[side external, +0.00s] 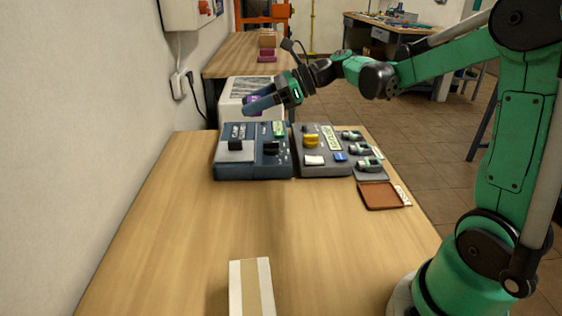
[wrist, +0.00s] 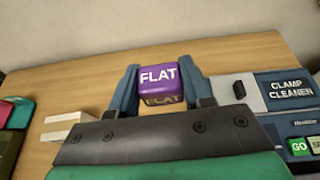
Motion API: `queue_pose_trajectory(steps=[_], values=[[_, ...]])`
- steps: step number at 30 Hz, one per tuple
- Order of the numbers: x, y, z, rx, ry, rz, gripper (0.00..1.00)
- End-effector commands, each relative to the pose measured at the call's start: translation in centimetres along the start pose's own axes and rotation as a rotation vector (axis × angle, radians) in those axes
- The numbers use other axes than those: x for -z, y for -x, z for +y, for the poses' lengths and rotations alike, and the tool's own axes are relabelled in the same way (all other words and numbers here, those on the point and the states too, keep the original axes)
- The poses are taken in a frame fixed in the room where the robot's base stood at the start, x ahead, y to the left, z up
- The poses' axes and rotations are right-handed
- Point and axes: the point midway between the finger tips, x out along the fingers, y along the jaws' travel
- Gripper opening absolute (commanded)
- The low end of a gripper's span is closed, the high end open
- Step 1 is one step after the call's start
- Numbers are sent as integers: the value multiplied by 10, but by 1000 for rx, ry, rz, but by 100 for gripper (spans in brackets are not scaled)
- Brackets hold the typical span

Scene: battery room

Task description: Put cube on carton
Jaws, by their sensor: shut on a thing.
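A purple cube (wrist: 158,78) lettered FLAT sits between the two blue fingers of my gripper (wrist: 159,73) in the wrist view. The carton (side external: 251,288), a white box with a tan band, lies at the near edge of the table, well apart from the gripper. A pale box, apparently the carton, shows at left in the wrist view (wrist: 67,129).
A blue-grey console (side external: 250,172), a grey console (side external: 322,165) and several small green-and-black items stand across the table's far side. A brown flat case (side external: 379,196) lies at right. The wooden table (side external: 180,240) is clear between consoles and carton. A wall borders the left.

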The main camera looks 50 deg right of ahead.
Motion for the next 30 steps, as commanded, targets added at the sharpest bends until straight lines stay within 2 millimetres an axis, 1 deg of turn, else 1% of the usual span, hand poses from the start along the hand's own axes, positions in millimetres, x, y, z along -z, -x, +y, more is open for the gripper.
queue_pose_trajectory(steps=[1, 5, 14, 17, 20, 30], values=[[5, 2, -2, -27, 10, -1, 0], [12, 5, -2, -82, 33, 0, 0], [14, 5, -2, -95, 38, 1, 0], [17, 4, -2, -95, 38, 1, 0], [30, -2, -2, -94, 37, 1, 0], [107, -34, -2, -94, 37, 1, 0]])
